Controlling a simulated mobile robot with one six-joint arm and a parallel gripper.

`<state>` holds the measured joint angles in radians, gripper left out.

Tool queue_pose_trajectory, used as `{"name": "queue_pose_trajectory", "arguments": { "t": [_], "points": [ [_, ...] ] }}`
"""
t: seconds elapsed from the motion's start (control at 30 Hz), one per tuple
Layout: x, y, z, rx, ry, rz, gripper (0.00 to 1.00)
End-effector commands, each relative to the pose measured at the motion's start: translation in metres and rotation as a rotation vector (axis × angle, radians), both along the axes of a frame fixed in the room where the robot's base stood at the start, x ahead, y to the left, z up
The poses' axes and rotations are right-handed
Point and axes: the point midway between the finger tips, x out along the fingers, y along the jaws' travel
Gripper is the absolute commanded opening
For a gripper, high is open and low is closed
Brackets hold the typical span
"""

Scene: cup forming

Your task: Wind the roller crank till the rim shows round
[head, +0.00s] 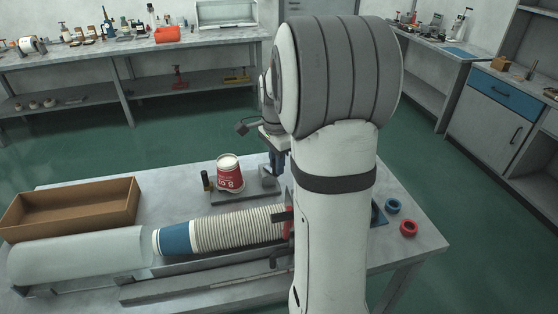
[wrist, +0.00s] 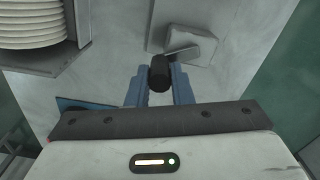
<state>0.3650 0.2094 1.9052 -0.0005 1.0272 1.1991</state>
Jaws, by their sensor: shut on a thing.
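My gripper (head: 277,165) reaches down at the far side of the table, partly behind my arm. In the wrist view its blue fingers (wrist: 159,88) are shut on a black crank handle (wrist: 158,70). A short grey crank arm (wrist: 183,53) shows beside the handle, by a pale block. In the head view the handle in my fingers cannot be made out. A red paper cup (head: 229,178) with a pale top stands upright on a grey base (head: 262,194), left of my gripper. The exact shape of its rim is too small to tell.
A long stack of nested cups (head: 238,230) with a blue front cup lies along the table, near a clear curved cover (head: 75,257). An open brown box (head: 70,207) is at left. A dark upright post (head: 206,181) stands beside the red cup. Blue and red rings (head: 409,228) lie at right.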

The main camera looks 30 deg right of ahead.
Motion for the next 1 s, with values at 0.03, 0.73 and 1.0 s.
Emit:
{"name": "queue_pose_trajectory", "arguments": {
  "t": [0.03, 0.73, 1.0],
  "points": [
    [0.000, 0.003, 0.001, 0.000, -0.002, -0.042, 0.00],
    [0.001, 0.019, 0.001, 0.001, -0.004, -0.454, 0.00],
    [0.001, 0.019, 0.001, 0.001, -0.004, -0.477, 0.00]
  ]
}}
